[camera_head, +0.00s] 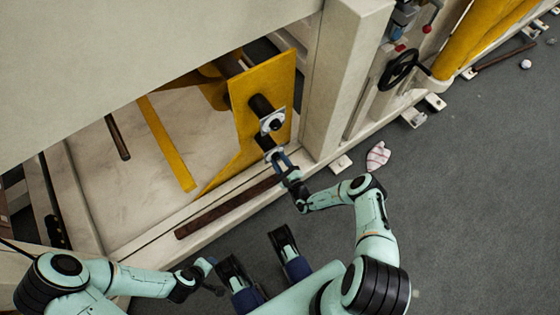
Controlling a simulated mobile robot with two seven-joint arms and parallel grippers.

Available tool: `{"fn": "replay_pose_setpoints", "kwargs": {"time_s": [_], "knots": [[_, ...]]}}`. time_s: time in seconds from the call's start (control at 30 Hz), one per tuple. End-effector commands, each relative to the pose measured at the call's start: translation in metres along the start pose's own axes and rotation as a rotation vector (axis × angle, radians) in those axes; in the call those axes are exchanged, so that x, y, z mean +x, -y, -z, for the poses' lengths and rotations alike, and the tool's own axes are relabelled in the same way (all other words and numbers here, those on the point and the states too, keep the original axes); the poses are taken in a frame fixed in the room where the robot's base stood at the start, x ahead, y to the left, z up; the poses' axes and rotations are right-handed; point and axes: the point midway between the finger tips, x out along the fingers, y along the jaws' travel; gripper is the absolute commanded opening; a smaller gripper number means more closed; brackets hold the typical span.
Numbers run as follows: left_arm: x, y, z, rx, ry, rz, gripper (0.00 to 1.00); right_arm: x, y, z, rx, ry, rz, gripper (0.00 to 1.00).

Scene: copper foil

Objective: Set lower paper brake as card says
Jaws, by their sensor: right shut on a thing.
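A yellow upright panel (245,105) stands in the machine's open bay. It carries a dark knob on a pale plate (272,121), and below it a second, lower fitting, the lower paper brake, mostly covered by my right gripper. My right gripper (277,156) is shut on the lower paper brake at the panel's lower edge. My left gripper (211,268) is low in the view, over the floor in front of the machine, away from the panel; its fingers are too small to tell open from shut. No readable card shows.
The pale machine post (345,75) stands right of the panel. A brown bar (228,206) lies along the front sill, and a yellow bar (167,143) crosses the bay. A black handwheel (398,69) is at the upper right.

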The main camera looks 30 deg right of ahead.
Motion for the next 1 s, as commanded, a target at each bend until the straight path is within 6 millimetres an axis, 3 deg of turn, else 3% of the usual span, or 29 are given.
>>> {"fn": "replay_pose_setpoints", "kwargs": {"time_s": [0.33,1.0], "knots": [[-0.0005,-0.0002,-0.0010,0.000,0.003,0.000,0.43,-0.0008,0.0007,0.0008,0.160,-0.014,-0.006,0.10],[0.0001,0.0000,-0.0006,0.000,0.002,0.000,0.43,-0.0010,0.0003,-0.0001,0.739,-0.055,-0.038,0.10]]}}
